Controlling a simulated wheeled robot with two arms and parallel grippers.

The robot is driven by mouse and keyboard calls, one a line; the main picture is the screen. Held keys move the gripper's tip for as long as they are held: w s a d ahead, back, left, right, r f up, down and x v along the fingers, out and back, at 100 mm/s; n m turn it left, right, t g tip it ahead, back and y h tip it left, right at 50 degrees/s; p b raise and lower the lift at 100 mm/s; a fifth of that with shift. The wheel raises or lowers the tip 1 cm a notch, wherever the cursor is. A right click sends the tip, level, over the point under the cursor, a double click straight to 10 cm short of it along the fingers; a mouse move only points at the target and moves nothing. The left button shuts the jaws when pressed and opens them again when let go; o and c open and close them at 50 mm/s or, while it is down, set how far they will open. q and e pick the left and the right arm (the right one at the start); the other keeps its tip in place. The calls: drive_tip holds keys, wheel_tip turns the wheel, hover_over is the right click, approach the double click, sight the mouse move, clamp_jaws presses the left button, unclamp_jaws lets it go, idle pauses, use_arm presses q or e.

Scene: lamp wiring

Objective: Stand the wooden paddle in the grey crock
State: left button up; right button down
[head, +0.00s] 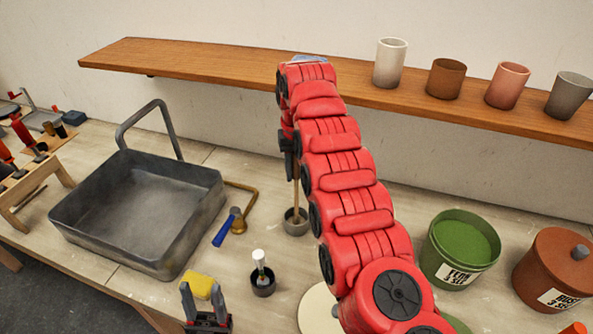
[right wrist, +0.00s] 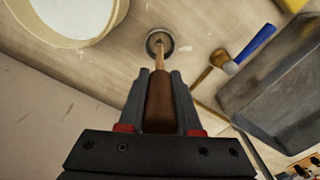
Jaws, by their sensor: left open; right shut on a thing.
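The wooden paddle (right wrist: 160,95) is held in my right gripper (right wrist: 160,76), with its jaws shut on the dark brown part. Its thin lighter shaft (head: 297,198) points down to the grey crock (head: 296,226). In the right wrist view the shaft's far end overlaps the opening of the crock (right wrist: 152,36); I cannot tell how deep it is inside. In the head view the right gripper (head: 290,152) is above the crock, partly hidden by my red right arm. My left gripper (head: 204,294) is open and empty at the bottom of the head view.
A dark pot (head: 263,287) holding a white-topped tool, a yellow sponge (head: 198,285) and a blue-handled hammer (head: 228,228) lie near. A grey basin (head: 135,208) is left; a green-filled bucket (head: 460,248) and brown lidded jar (head: 556,266) are right. Several cups stand on the shelf (head: 215,68).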

drive_tip(key=shift+f, duration=0.15)
drive_tip(key=c, duration=0.5)
unclamp_jaws()
drive_tip(key=shift+r, duration=0.4)
wheel_tip(320, 180, up, 17)
drive_tip(key=p, duration=1.5)
drive_tip(key=shift+f+p, duration=0.15)
drive_tip(key=shift+p, duration=0.2)
